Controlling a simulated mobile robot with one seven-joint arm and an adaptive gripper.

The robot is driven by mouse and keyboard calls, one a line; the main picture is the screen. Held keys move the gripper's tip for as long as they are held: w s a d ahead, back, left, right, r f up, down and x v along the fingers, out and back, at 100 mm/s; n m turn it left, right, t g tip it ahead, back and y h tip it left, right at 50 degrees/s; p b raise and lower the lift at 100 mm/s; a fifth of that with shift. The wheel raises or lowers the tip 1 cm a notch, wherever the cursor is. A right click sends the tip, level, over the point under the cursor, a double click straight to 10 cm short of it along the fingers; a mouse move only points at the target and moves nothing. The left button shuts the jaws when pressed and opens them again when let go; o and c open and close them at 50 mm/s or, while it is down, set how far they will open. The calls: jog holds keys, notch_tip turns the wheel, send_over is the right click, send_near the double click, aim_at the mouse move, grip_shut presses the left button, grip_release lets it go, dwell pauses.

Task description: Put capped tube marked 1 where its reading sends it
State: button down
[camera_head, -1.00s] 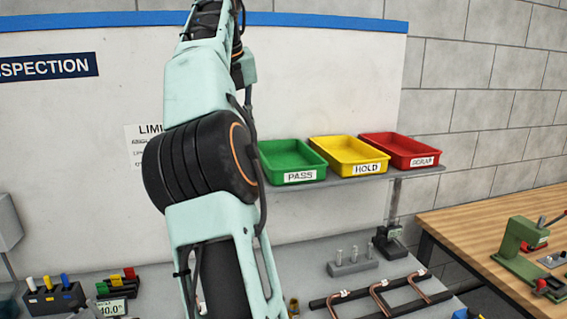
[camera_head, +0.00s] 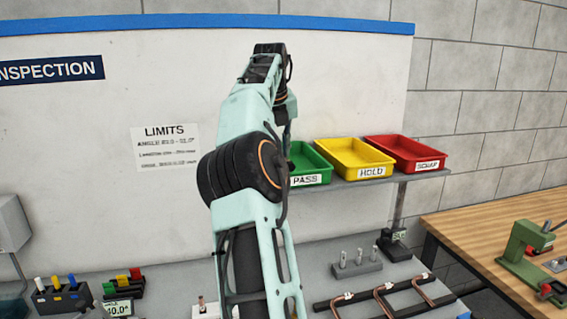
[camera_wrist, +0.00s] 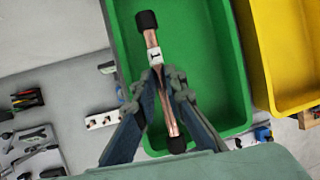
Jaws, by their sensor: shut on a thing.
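The capped tube (camera_wrist: 152,39) is a copper tube with black end caps and a white tag marked 1. In the wrist view my gripper (camera_wrist: 165,78) is shut on it around its middle, just below the tag. The tube appears over the green PASS tray (camera_head: 313,181); its height above the tray floor is hard to tell. The tray's green floor also fills the middle of the wrist view (camera_wrist: 205,70) and looks empty where it shows. In the head view my arm hides the gripper, the tube and the left part of the green tray.
The yellow HOLD tray (camera_head: 357,175) and red SCRAP tray (camera_head: 428,167) stand right of PASS on a raised shelf (camera_head: 398,181). A LIMITS sheet (camera_head: 165,147) hangs behind. Below are a peg block (camera_head: 357,268), bent copper tubes on a rack (camera_head: 385,300) and a small display (camera_head: 118,309).

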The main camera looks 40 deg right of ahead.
jog(key=x, duration=0.3)
jog(key=shift+s+d+f, duration=0.1)
jog(key=shift+s+f, duration=0.15)
jog(key=shift+f, duration=0.55)
jog(key=shift+f, duration=0.1)
jog(key=c, duration=2.3)
grip_release()
jog(key=shift+o, duration=0.2)
jog(key=v, duration=1.2)
